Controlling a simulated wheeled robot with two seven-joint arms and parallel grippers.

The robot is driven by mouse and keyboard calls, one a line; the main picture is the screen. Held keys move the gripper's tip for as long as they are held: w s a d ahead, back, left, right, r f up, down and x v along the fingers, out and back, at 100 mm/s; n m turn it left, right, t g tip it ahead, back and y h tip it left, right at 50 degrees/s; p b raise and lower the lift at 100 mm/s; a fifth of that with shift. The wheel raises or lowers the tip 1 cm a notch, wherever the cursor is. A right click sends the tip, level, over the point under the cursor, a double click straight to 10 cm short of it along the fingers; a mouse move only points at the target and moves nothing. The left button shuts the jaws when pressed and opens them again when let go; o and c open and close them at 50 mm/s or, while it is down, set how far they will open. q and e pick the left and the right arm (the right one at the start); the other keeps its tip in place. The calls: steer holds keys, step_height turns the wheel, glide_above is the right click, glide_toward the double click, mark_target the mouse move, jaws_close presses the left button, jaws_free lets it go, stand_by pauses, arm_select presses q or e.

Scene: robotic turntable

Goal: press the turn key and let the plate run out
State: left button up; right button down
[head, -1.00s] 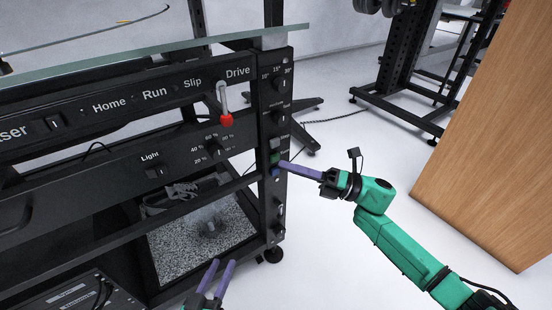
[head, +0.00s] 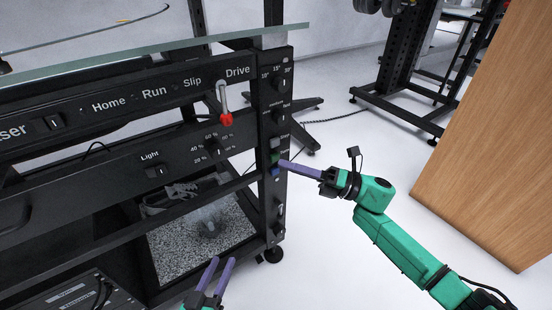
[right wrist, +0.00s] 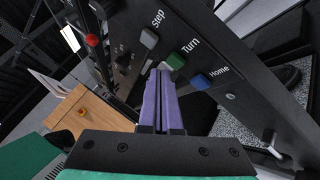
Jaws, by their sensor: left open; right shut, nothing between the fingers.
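The green turn key (right wrist: 175,61), labelled "Turn", sits on the black side panel between the grey Step key (right wrist: 149,37) and the blue Home key (right wrist: 201,82). It also shows small in the head view (head: 275,157). My right gripper (right wrist: 163,72) is shut and empty, its purple fingertips right at the turn key's lower edge; I cannot tell if they press it. In the head view the right gripper (head: 283,164) reaches the panel from the right. My left gripper (head: 223,261) is open and empty, low in front of the rack. A curved plate rim (head: 100,36) shows at top left.
A red-tipped Drive lever (head: 225,118) juts from the front near the panel. A glass sheet (head: 170,56) tops the rack.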

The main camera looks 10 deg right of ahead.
steer(key=shift+w+a, duration=0.15)
steer(key=shift+w, duration=0.15)
steer(key=shift+w+a+b, duration=0.15)
steer(key=shift+w+b, duration=0.3)
stand_by(0.5)
steer(key=shift+s, duration=0.1)
steer(key=shift+s+d+p, duration=0.3)
steer(key=shift+s+d, duration=0.05)
steer(key=shift+s, duration=0.4)
steer(key=shift+s+d+p, duration=0.3)
steer(key=shift+s+p, duration=0.05)
steer(key=shift+s, duration=0.4)
steer(key=shift+s+d+p, duration=0.3)
steer(key=shift+s+p, duration=0.05)
steer(key=shift+s, duration=0.45)
steer(key=shift+s+d+p, duration=0.3)
steer(key=shift+s+p, duration=0.05)
steer(key=shift+s, duration=0.4)
stand_by(3.6)
